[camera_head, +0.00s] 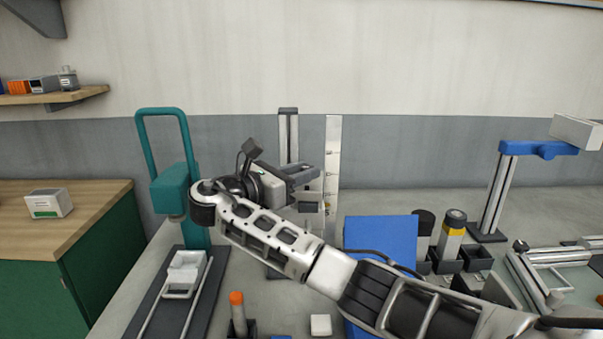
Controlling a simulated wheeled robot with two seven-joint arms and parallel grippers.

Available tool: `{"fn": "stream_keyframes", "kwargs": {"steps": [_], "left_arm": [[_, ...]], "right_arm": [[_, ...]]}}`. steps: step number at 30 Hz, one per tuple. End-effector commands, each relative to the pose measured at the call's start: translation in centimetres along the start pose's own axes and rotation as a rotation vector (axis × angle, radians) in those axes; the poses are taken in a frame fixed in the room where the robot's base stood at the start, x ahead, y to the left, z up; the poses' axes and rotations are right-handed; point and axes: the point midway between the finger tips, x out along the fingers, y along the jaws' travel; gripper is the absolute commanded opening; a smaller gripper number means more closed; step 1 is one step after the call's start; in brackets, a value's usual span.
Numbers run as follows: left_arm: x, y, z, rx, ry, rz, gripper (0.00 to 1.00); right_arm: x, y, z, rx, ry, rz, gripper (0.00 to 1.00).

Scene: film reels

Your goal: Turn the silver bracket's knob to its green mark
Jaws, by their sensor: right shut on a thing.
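My right arm comes in from the lower right and its wrist bends back at the left. My right gripper (312,178) points right and its fingers are shut at the upright silver bracket (333,150), a tall pale plate with small marks along it. The gripper is shut on what seems to be the bracket's knob, but the fingers hide the knob itself. I cannot make out a green mark on the bracket or which way the knob is turned. My left gripper is not in view.
A teal press (175,188) stands left of my wrist, close to it. A grey post (288,128) rises behind the gripper. A blue block (380,240) and dark-capped cylinders (453,235) stand right of the bracket. A blue-topped stand (497,195) is farther right.

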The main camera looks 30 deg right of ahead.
Motion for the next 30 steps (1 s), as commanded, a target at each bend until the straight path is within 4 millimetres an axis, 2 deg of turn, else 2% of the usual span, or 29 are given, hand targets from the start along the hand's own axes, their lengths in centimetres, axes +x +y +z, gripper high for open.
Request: {"fn": "stream_keyframes", "kwargs": {"steps": [9,30], "left_arm": [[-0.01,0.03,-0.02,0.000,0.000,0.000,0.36],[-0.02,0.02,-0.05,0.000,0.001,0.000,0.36]], "right_arm": [[0.02,0.10,0.07,0.001,0.000,-0.053,0.03],[0.05,0.10,0.07,0.002,-0.001,-0.053,0.03]]}}
